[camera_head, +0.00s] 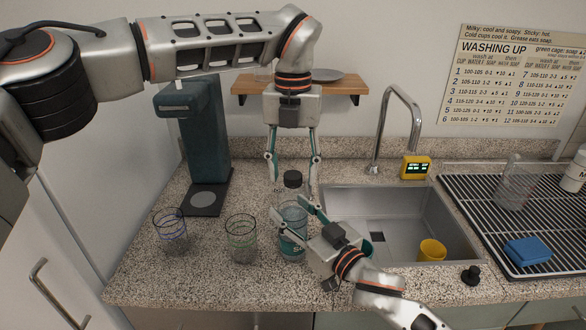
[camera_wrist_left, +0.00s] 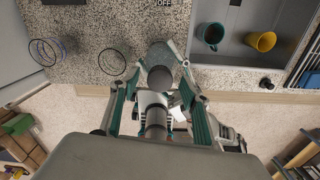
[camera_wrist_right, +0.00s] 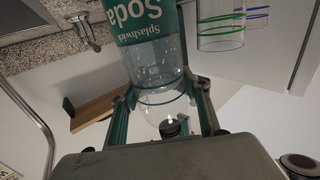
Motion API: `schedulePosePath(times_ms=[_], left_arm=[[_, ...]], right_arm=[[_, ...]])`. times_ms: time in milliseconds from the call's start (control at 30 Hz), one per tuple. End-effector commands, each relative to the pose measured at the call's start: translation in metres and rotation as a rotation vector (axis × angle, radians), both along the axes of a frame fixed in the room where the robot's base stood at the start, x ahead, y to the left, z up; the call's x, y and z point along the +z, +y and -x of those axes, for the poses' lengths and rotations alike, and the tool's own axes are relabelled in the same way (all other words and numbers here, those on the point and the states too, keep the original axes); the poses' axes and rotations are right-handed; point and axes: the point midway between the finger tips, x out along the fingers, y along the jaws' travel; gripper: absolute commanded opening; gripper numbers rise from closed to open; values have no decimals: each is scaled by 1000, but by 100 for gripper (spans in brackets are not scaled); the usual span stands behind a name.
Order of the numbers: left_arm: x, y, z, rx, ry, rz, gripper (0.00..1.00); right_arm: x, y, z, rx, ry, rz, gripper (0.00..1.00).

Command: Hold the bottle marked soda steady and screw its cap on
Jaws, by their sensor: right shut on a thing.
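The clear soda bottle (camera_head: 291,245) stands upright on the counter near its front edge; its teal label reads "Splashwick Soda" in the right wrist view (camera_wrist_right: 150,25). A dark cap (camera_head: 292,178) sits at the top of its neck; it also shows in the left wrist view (camera_wrist_left: 160,77). Whether it is threaded on, I cannot tell. My right gripper (camera_head: 287,206) is shut on the bottle's upper part from the front right. My left gripper (camera_head: 293,182) points down from above, open, with one finger on each side of the cap and gaps between.
Right are the sink (camera_head: 400,205) with a yellow cup (camera_head: 432,250), a black knob-like piece (camera_head: 471,275) and a drying rack (camera_head: 560,225).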

Motion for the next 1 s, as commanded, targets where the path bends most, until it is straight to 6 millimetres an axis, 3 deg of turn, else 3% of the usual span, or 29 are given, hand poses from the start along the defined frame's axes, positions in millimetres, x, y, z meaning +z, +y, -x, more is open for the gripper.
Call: schedulePosePath(times_ms=[267, 700, 1000], left_arm=[[7, 0, 0, 2, 0, 0, 46], [89, -1, -1, 3, -4, 0, 46], [119, 0, 0, 0, -1, 0, 46]], right_arm=[[-1, 0, 0, 0, 1, 1, 0], [0, 0, 0, 0, 1, 1, 0], [0, 0, 0, 0, 1, 1, 0]])
